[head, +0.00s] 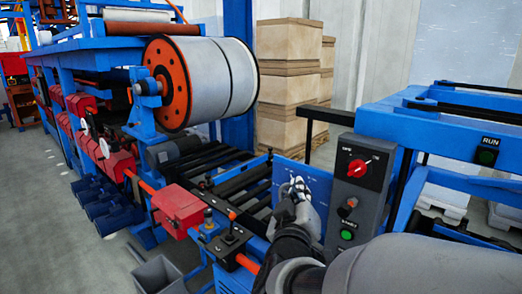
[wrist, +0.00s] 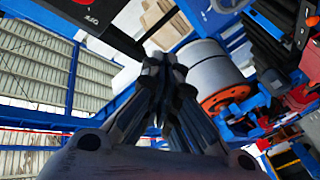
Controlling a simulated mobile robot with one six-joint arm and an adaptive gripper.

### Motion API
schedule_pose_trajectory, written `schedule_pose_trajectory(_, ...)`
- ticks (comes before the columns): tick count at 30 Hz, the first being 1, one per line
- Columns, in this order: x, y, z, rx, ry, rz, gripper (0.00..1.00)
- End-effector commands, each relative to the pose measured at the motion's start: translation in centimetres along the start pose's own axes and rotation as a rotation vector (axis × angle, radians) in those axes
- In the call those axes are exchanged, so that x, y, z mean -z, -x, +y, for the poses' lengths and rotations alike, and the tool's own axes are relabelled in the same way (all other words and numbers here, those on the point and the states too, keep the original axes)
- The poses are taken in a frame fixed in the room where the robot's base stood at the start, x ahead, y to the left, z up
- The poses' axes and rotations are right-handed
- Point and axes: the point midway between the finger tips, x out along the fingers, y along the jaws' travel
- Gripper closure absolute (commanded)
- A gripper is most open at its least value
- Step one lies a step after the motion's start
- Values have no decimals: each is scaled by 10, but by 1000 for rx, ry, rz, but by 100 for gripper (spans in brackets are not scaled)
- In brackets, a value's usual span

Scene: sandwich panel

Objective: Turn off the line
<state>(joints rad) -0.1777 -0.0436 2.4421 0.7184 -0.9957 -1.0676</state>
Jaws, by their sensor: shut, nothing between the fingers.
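A dark grey control box (head: 358,190) stands at the centre right in the head view. It carries a red rotary switch (head: 357,168) with white lettering, a small knob (head: 347,207) below it, and a green button (head: 347,235) near the bottom. My gripper (head: 298,186) is just left of the box, in front of a blue panel, apart from the switch as far as I can tell. In the wrist view my gripper (wrist: 165,62) points up the picture with its fingers together and nothing between them. Part of the dark box (wrist: 88,14) shows at the top left there.
A joystick panel (head: 230,240) and red units (head: 177,207) stand left of my arm. A large silver roll (head: 215,80) and stacked cardboard boxes (head: 288,80) are behind. Grey floor is clear at far left.

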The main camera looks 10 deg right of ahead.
Motion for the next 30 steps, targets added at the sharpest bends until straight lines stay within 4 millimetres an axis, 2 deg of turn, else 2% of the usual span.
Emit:
schedule_pose_trajectory(3, 4, -4, 28, -168, 123, 0, 100)
schedule_pose_trajectory(8, 6, -1, 49, -302, 222, -9, 100)
schedule_pose_trajectory(22, 5, -1, 54, -332, 241, -11, 100)
schedule_pose_trajectory(26, 5, -14, 59, -334, 240, -12, 100)
schedule_pose_trajectory(30, 6, -39, 68, -336, 240, -13, 100)
